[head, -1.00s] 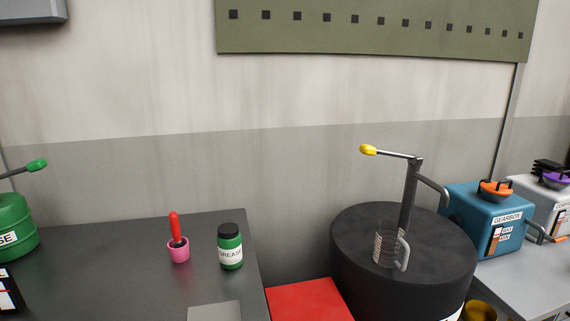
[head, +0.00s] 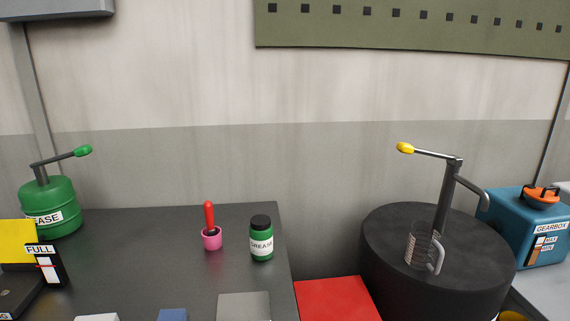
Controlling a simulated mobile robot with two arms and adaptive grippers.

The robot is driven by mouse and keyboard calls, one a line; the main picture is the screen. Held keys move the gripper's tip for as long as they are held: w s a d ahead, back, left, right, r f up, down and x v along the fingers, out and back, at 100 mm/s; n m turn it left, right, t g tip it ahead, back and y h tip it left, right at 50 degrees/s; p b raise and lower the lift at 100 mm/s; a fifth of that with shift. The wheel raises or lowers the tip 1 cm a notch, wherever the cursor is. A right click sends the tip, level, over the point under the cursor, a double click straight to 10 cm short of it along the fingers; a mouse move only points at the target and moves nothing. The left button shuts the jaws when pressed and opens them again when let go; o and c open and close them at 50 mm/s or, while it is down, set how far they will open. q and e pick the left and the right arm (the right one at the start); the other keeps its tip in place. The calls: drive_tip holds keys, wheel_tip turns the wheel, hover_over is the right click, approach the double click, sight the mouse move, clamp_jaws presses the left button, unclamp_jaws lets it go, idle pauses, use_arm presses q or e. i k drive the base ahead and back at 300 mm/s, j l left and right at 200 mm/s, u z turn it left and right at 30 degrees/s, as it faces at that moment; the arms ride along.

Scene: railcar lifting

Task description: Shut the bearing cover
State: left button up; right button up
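I cannot make out a bearing cover for certain. At the left edge of the head view a yellow panel (head: 16,240) stands upright above a dark block (head: 18,292). A black and white gauge marked FULL (head: 46,264) stands to its right. The panel and block are cut off by the picture's edge, so I cannot tell whether the panel is a cover. Neither of my grippers is in view.
A green grease pump (head: 50,207), a pink cup (head: 212,240) with a red-handled tool and a green grease jar (head: 261,245) stand on the dark bench (head: 150,250). A black drum (head: 390,265) with a hand pump and a blue gearbox (head: 520,220) are at right.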

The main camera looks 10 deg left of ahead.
sight(14, 233)
drive_tip(key=u, duration=1.85)
drive_tip(key=z, duration=0.5)
